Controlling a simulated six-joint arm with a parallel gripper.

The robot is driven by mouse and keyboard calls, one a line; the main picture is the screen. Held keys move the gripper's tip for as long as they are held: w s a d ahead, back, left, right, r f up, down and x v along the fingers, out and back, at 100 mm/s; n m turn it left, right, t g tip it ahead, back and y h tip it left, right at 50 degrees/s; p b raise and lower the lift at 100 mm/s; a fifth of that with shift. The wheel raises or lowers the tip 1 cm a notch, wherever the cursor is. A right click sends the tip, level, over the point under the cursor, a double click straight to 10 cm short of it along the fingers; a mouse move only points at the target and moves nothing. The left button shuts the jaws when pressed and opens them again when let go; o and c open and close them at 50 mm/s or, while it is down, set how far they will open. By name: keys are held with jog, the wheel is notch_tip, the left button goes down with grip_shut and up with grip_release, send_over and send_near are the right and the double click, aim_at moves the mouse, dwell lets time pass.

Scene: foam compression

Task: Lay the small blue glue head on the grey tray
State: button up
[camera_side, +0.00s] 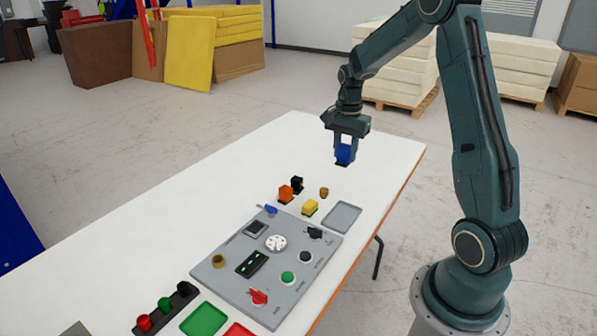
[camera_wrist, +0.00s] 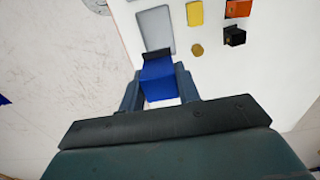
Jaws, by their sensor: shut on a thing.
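My gripper (camera_side: 344,153) is shut on a blue block-shaped glue head (camera_side: 343,154) and holds it above the white table, towards its far end. In the wrist view the blue glue head (camera_wrist: 160,80) sits between the two fingers of my gripper (camera_wrist: 160,88), with a dark part at its far end. The grey tray (camera_side: 342,217) lies flat on the table, nearer the side camera than my gripper. In the wrist view the grey tray (camera_wrist: 155,27) is just beyond the glue head, and its visible surface is empty.
A yellow block (camera_side: 310,207), an orange block (camera_side: 285,194), a black block (camera_side: 297,183) and a small brass piece (camera_side: 324,192) stand left of the tray. A grey control panel (camera_side: 225,283) lies nearer the side camera. A small blue piece (camera_side: 270,210) is at its edge.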

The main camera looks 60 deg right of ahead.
jog(key=shift+s+d+r, duration=0.15)
jog(key=shift+s+d, duration=0.05)
jog(key=shift+s, duration=0.25)
notch_tip(320, 180, down, 16)
jog(key=shift+f, duration=0.1)
dwell(0.3)
jog(key=shift+f, duration=1.9)
jog(key=shift+f, duration=0.1)
jog(key=o, duration=1.1)
jog(key=shift+o, duration=0.2)
notch_tip(320, 180, up, 12)
